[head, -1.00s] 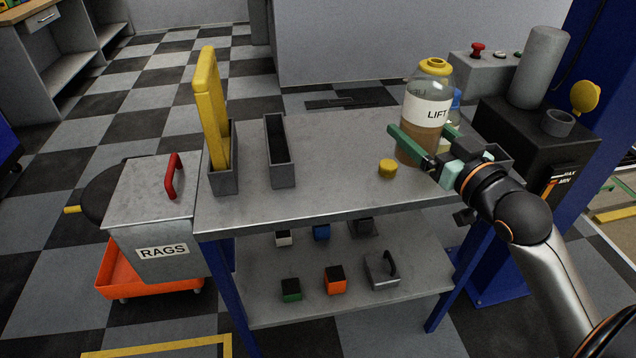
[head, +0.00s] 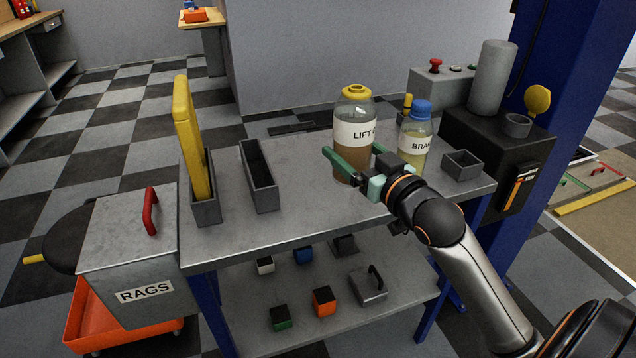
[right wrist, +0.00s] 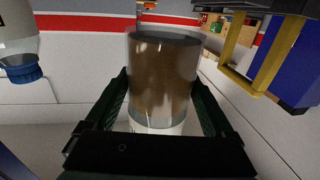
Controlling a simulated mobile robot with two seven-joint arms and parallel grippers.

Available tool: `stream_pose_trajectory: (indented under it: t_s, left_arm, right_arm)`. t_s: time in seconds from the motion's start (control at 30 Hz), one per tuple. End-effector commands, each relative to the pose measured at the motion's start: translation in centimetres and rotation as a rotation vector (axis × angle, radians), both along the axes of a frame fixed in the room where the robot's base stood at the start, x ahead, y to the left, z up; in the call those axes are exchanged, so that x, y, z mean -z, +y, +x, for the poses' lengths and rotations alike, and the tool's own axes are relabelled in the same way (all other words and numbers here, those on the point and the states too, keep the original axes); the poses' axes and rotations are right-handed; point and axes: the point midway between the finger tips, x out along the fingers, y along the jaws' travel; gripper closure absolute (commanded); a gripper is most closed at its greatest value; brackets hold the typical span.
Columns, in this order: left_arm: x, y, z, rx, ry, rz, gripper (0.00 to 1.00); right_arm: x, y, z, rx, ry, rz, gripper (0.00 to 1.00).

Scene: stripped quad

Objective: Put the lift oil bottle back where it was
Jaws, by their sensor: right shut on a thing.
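The lift oil bottle (head: 354,135) is clear, with brown oil, a white LIFT label and a yellow cap. In the right wrist view the bottle (right wrist: 162,75) fills the space between the dark green fingers. I cannot tell whether its base touches the table. My left gripper is not in view.
A blue-capped BRAKE bottle (head: 415,140) stands just right of the held bottle. An empty grey holder (head: 462,165) is at the table's right end. A long grey holder (head: 259,175) and one with a yellow piece (head: 190,140) stand left. A RAGS bin (head: 130,245) is beside the table.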

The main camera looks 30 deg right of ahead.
Motion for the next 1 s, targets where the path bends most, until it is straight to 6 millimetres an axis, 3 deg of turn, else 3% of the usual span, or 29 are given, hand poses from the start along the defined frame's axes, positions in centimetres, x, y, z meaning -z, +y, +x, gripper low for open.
stream_pose_trajectory:
  t_s: [0.13, 0.23, 0.4, 0.7, 0.87, 1.0]
  left_arm:
    - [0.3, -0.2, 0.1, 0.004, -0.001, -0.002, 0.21]
    - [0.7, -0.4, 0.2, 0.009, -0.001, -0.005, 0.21]
    - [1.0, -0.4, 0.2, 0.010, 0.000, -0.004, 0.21]
    - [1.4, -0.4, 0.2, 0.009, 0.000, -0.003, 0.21]
    - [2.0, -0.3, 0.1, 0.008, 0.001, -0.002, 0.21]
    - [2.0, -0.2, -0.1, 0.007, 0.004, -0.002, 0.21]
  right_arm:
    - [1.3, 0.9, 3.5, -0.001, -0.009, 0.001, 1.00]
    - [3.6, 1.2, 4.9, -0.001, -0.004, 0.001, 1.00]
    - [5.6, 1.6, 6.6, -0.001, -0.007, 0.000, 1.00]
    - [7.4, 2.0, 8.0, -0.001, -0.006, 0.000, 1.00]
    - [9.9, 1.9, 7.9, -0.001, -0.004, 0.000, 1.00]
    - [10.2, 1.9, 7.9, -0.001, -0.008, -0.003, 1.00]
